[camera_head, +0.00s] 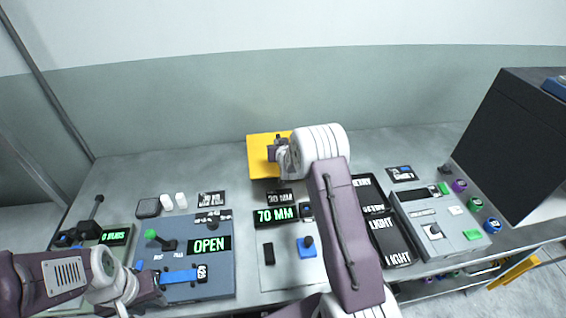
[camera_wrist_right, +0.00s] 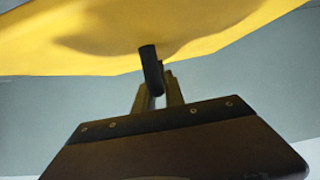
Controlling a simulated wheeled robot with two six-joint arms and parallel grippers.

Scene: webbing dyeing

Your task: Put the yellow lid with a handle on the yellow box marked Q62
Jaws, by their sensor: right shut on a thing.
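The yellow lid (camera_head: 257,150) is at the back middle of the table, and it also fills the top of the right wrist view (camera_wrist_right: 120,40). My right gripper (camera_head: 279,150) is shut on its black handle (camera_wrist_right: 151,70). The right arm and gripper cover the lid's right side. I cannot tell a separate yellow box beneath the lid, and no Q62 mark is readable. My left gripper (camera_head: 156,286) is at the lower left, at the near end of a blue strip with a label (camera_head: 182,276); whether its fingers are closed is unclear.
A blue-grey panel reading OPEN (camera_head: 209,246), a 70 MM display (camera_head: 276,216), black trays (camera_head: 388,238) and a grey control box (camera_head: 440,222) fill the front. A large dark cabinet (camera_head: 510,135) stands at right.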

